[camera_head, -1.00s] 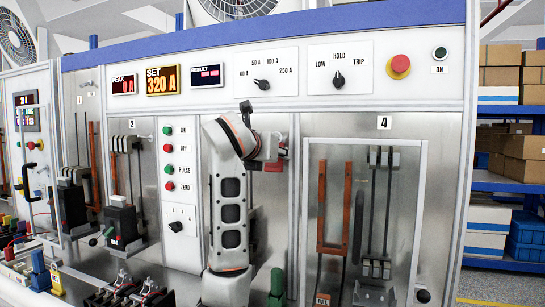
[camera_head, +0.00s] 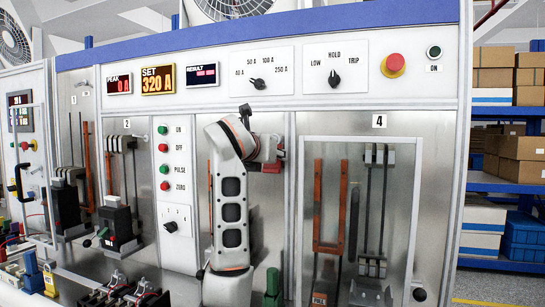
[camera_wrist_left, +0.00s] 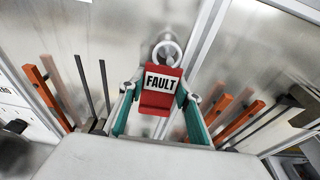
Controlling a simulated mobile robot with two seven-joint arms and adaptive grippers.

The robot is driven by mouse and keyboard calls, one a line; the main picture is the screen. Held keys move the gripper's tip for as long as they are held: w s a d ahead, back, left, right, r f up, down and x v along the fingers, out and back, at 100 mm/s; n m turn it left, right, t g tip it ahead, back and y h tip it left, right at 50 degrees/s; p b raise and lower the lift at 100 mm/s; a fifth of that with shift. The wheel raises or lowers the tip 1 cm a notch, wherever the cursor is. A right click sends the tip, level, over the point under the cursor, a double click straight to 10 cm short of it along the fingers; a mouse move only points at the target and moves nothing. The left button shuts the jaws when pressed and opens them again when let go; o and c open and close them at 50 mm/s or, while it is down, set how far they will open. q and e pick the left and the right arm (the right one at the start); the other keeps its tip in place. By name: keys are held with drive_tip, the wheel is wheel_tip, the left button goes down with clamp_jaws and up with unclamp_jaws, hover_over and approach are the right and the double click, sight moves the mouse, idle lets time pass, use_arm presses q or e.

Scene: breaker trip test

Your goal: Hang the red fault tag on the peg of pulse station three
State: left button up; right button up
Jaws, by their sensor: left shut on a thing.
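The red fault tag (camera_wrist_left: 158,98) is between the teal fingers of my left gripper (camera_wrist_left: 160,88) in the left wrist view, its FAULT label facing the camera. A pale ring (camera_wrist_left: 168,47) shows just above the tag; I cannot tell whether it is the tag's loop or part of the peg. In the head view my left gripper (camera_head: 274,153) is in front of the upper part of the bay between stations 2 and 4, with red (camera_head: 272,168) showing below it. That bay's number and peg are hidden or not clear. My right gripper is not in view.
Station 4 has a framed clear cover (camera_head: 415,215) right of my arm. A button column (camera_head: 163,158) and a small dial (camera_head: 171,226) stand to the left. A green-handled part (camera_head: 273,283) is low beside my arm. Selector dials (camera_head: 259,84) sit above.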

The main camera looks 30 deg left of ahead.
use_arm(q)
drive_tip(key=o, duration=1.1)
drive_tip(key=shift+s, duration=0.1)
drive_tip(key=v, duration=1.2)
drive_tip(key=shift+r, duration=0.1)
